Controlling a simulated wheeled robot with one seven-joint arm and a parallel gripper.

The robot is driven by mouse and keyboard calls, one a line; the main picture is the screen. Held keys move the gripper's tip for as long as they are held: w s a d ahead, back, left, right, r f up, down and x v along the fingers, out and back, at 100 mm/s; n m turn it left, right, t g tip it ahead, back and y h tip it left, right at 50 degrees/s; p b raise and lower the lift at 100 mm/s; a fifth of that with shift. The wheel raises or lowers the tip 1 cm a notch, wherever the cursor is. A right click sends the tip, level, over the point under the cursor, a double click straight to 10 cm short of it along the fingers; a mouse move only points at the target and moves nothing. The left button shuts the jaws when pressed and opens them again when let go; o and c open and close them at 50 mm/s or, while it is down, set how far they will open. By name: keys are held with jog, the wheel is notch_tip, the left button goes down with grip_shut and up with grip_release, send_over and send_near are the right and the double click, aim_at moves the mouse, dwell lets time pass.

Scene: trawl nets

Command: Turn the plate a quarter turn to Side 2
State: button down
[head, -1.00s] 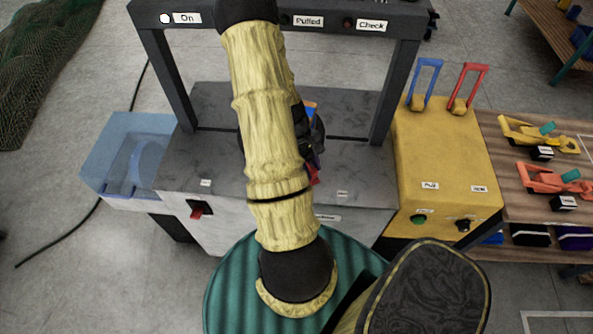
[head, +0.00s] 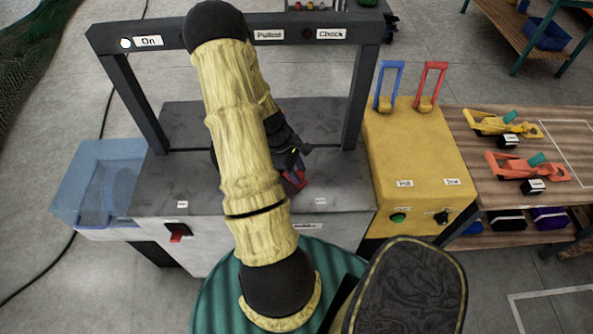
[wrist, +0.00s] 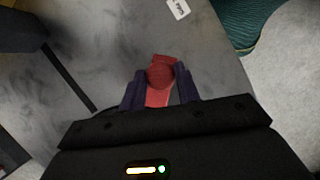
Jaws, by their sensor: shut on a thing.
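My gripper (wrist: 158,92) is shut on a red piece (wrist: 160,72), which stands up between the dark fingertips in the wrist view. The piece looks like a handle or knob, but what it is fixed to is hidden below the fingers. In the head view the red piece (head: 296,178) shows just beyond my gripper, over the front middle of the grey machine top (head: 180,180). The plate itself cannot be made out; my arm covers the machine's middle. A small white label (wrist: 178,9) lies on the grey top near the front edge; its text is too small to read surely.
A dark frame (head: 362,90) with "On", "Pulled" and "Check" lamps arches over the machine; only the "On" lamp is lit. A yellow box (head: 415,150) with blue and red levers stands to the right. A translucent blue bin (head: 75,190) is at the left.

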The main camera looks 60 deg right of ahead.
jog(key=shift+d, duration=0.2)
jog(key=c, duration=1)
grip_release()
jog(key=shift+c, duration=0.2)
jog(key=v, duration=1.7)
jog(key=shift+r+b, duration=0.25)
jog(key=shift+b, duration=0.2)
